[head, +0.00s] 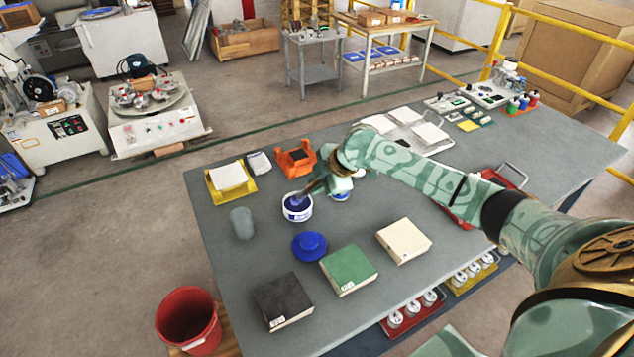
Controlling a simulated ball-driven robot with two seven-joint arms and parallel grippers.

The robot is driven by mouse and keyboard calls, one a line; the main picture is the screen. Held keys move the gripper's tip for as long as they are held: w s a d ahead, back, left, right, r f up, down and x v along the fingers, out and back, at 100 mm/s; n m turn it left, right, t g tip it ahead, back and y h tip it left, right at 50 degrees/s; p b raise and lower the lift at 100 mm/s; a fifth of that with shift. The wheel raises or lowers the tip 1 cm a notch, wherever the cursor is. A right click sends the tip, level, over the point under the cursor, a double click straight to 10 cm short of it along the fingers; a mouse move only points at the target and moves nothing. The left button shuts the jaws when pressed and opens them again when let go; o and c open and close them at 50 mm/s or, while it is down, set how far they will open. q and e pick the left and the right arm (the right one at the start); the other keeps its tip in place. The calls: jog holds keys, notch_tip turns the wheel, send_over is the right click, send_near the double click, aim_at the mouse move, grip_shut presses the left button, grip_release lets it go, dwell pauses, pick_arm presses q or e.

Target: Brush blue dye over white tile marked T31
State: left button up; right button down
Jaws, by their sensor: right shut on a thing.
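My right gripper (322,178) is shut on a brush (309,189), whose handle is mostly hidden by the gripper. The brush slants down into a white pot of blue dye (298,214) with its bristles at the dye. A cream-white tile (404,237) lies on the table to the right of a green tile (348,265) and a black tile (284,298). Its label is too small to read. A blue lid (310,244) lies in front of the pot. My left gripper is out of view.
A grey cup (241,223), a yellow tray with a white tile (213,194) and an orange holder (296,161) stand near the pot. More white tiles (430,132) lie farther back. A red bucket (189,320) stands off the table's left front edge.

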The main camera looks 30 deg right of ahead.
jog(key=shift+s+f+p, duration=0.15)
jog(key=shift+f+p, duration=0.05)
jog(key=shift+p, duration=0.1)
dwell(1.4)
notch_tip(320, 180, up, 2)
jog(key=shift+r+p, duration=0.25)
jog(key=shift+p, duration=1)
notch_tip(320, 180, up, 5)
jog(key=p, duration=0.5)
jog(key=shift+f, duration=0.15)
